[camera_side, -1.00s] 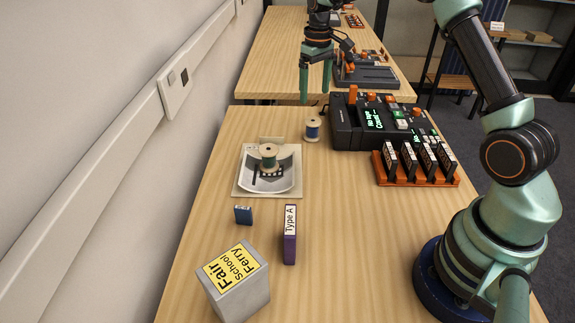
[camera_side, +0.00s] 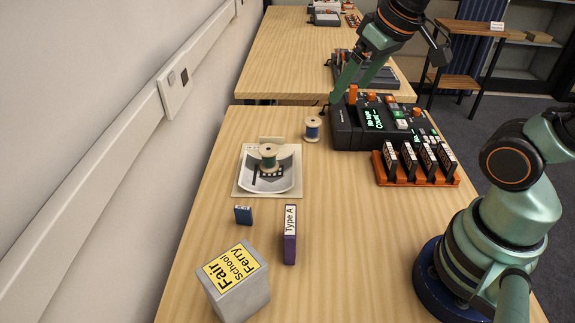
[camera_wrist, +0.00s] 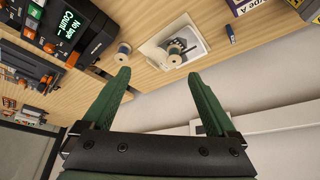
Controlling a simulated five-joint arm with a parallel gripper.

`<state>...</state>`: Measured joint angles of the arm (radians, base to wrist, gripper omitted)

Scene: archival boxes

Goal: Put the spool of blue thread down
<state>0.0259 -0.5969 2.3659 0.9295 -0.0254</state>
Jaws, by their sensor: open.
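The spool of blue thread (camera_side: 312,129) stands upright on the wooden table, left of the dark machine and apart from it. It also shows in the wrist view (camera_wrist: 123,52). My gripper (camera_side: 348,93) is open and empty, above the table's far end by the machine's back corner. In the wrist view its green fingers (camera_wrist: 160,82) are spread wide with nothing between them. A spool of green thread (camera_side: 268,157) stands on a pale tray with a picture (camera_side: 284,184), nearer than the blue spool.
The dark machine (camera_side: 343,131) with a lit screen stands at the right, with an orange rack (camera_side: 418,180) of black cartridges before it. A small blue box (camera_side: 243,215), a purple box (camera_side: 289,247) and a grey labelled box (camera_side: 249,299) stand nearer.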

